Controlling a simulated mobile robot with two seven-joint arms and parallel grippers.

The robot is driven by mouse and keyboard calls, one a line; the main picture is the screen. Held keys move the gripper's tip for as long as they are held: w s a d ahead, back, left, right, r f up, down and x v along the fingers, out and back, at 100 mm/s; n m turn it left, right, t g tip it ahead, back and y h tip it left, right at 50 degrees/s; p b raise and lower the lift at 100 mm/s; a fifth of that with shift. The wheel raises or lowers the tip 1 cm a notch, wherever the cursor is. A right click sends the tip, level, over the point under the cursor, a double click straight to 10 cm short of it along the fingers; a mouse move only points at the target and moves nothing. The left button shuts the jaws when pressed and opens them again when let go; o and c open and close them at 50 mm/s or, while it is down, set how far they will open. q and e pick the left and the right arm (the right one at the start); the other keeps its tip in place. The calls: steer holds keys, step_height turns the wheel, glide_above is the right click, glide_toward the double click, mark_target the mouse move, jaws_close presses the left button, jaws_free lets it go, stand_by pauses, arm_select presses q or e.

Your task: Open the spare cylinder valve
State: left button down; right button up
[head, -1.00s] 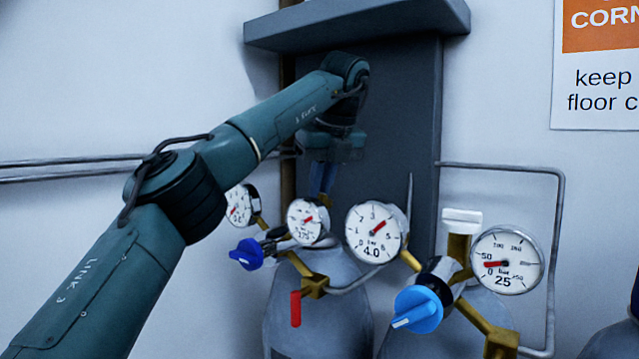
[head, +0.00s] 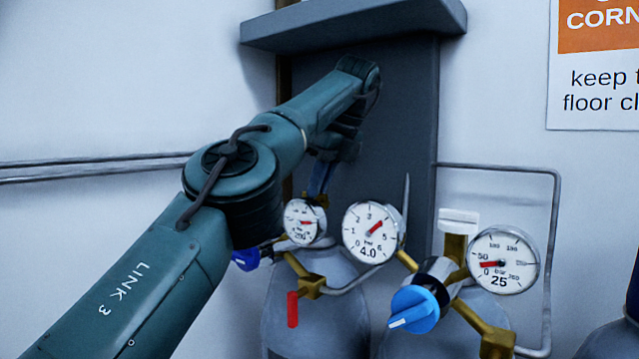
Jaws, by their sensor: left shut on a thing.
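The left grey cylinder (head: 335,325) stands below the dark panel, with a brass valve body (head: 312,286) and a red lever (head: 292,309). My left gripper (head: 319,188) points down above this cylinder's brass stem and is shut on its valve top. The gripped part is mostly hidden behind the fingers and the gauge. The left cylinder's gauge (head: 305,222) faces me, its needle pointing to the right. My right gripper is not in view.
The right cylinder (head: 470,310) has a white valve cap (head: 458,220), a blue knob (head: 414,309) and a gauge (head: 503,260) marked 25. Another gauge (head: 374,232) marked 4.0 stands between the cylinders. A dark shelf (head: 352,22) juts out above my arm.

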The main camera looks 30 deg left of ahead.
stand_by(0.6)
arm_select(q)
steer(key=c, duration=1.5)
jaws_free()
steer(key=shift+a, duration=0.1)
